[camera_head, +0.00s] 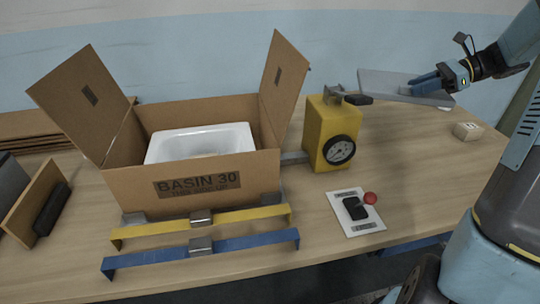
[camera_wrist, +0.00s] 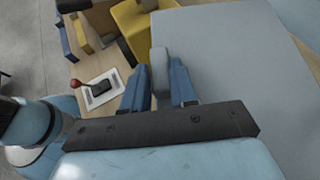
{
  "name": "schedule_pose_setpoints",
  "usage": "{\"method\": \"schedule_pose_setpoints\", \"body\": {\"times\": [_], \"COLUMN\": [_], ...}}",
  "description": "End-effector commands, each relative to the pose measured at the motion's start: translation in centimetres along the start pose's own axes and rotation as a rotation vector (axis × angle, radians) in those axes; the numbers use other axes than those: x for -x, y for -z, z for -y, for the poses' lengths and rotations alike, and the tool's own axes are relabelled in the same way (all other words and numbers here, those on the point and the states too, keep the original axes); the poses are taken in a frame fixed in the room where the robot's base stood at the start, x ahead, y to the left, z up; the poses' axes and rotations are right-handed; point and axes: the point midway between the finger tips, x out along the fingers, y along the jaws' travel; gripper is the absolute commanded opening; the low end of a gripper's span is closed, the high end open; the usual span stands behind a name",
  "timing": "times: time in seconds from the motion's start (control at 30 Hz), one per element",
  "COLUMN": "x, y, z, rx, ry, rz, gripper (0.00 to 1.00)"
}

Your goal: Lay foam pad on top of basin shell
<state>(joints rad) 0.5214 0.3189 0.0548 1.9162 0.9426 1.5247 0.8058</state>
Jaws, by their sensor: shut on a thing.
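A flat grey foam pad (camera_head: 382,84) is held in the air at the upper right, above the table's back right part. My gripper (camera_head: 413,84) is shut on it, its blue fingers over the pad. In the wrist view, my gripper (camera_wrist: 161,88) has a small grey block-like part between its fingers, and the broad pad (camera_wrist: 235,65) fills the right side. The white basin shell (camera_head: 199,138) sits inside an open cardboard box (camera_head: 235,173) marked BASIN 30, left of the pad. Only its upper rim and part of its inside show; the box's front wall hides the rest.
A yellow device with a dial (camera_head: 320,118) stands between box and pad. The box's raised side flaps (camera_head: 84,92) (camera_head: 283,75) stick up. Yellow (camera_head: 240,217) and blue (camera_head: 240,243) bars lie in front. A red-knobbed lever plate (camera_head: 352,220) and small block (camera_head: 467,131) are at right.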

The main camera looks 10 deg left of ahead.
Motion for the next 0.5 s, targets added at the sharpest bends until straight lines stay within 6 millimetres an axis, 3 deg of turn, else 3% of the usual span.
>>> {"method": "schedule_pose_setpoints", "body": {"times": [0.03, 0.2, 0.33, 0.5], "x": [-0.6, -1.8, -2.1, -2.2], "y": [-1.8, -5.8, -7.5, -8.1], "z": [0.6, 2.4, 3.2, 3.6], "rx": [-0.027, -0.124, -0.165, -0.184], "ry": [0.064, 0.238, 0.312, 0.343], "rz": [-0.003, -0.005, -0.008, -0.008], "gripper": [0.00, 0.00, 0.00, 0.00]}}
